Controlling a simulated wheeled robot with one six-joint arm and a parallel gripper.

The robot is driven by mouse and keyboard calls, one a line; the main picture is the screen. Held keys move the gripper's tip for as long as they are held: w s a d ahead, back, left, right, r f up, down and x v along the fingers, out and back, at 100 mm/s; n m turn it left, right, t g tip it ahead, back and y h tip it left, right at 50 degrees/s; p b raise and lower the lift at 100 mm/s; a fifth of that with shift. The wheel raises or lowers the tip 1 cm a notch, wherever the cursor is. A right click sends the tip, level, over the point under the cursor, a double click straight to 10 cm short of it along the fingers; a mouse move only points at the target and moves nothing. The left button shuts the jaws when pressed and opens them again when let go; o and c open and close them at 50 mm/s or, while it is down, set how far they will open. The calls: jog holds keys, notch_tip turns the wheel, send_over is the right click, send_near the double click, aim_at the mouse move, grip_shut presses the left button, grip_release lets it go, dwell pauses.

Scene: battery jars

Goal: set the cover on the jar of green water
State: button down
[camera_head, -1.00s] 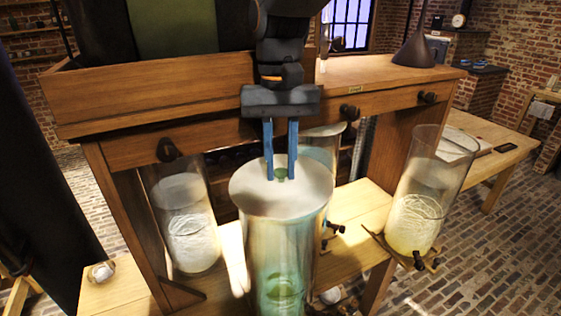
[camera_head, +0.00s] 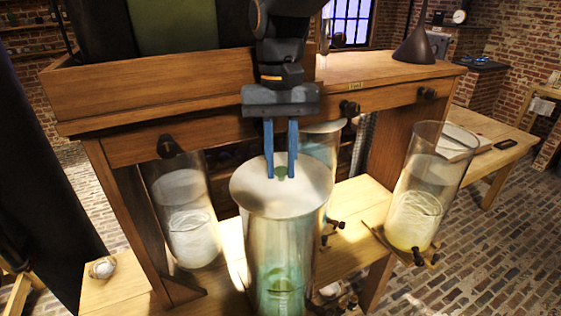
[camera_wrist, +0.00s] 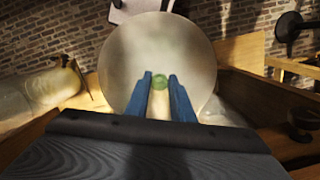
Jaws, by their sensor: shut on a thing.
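The cover (camera_head: 255,196) is a pale round disc with a small green knob (camera_head: 280,172). It lies over the mouth of the jar of green water (camera_head: 283,262), a tall glass cylinder at the front centre. My gripper (camera_head: 280,173) points down with its blue fingers shut on the knob. The wrist view also shows the cover (camera_wrist: 190,45) as a wide disc, with the knob between the fingertips. The cover looks level and centred on the jar; whether its rim touches the glass all round I cannot tell.
A jar of cloudy water (camera_head: 188,225) stands on the left and a jar of yellowish water (camera_head: 418,205) on the right. Another covered jar (camera_head: 318,150) stands close behind. A wooden desk (camera_head: 380,75) rises behind the jars, near my arm.

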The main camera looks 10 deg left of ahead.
jog(key=shift+r+p, duration=0.6)
jog(key=shift+p, duration=0.25)
dwell(0.6)
jog(key=shift+f, duration=0.8)
dwell(0.5)
jog(key=c, duration=1.8)
grip_release()
jog(key=shift+w+r+p, duration=0.15)
jog(key=shift+r+p, duration=0.85)
jog(key=shift+r, duration=0.5)
jog(key=r, duration=0.5)
jog(key=w+r, duration=0.1)
jog(key=r, duration=0.2)
jog(key=shift+a, duration=0.15)
jog(key=shift+f, duration=0.1)
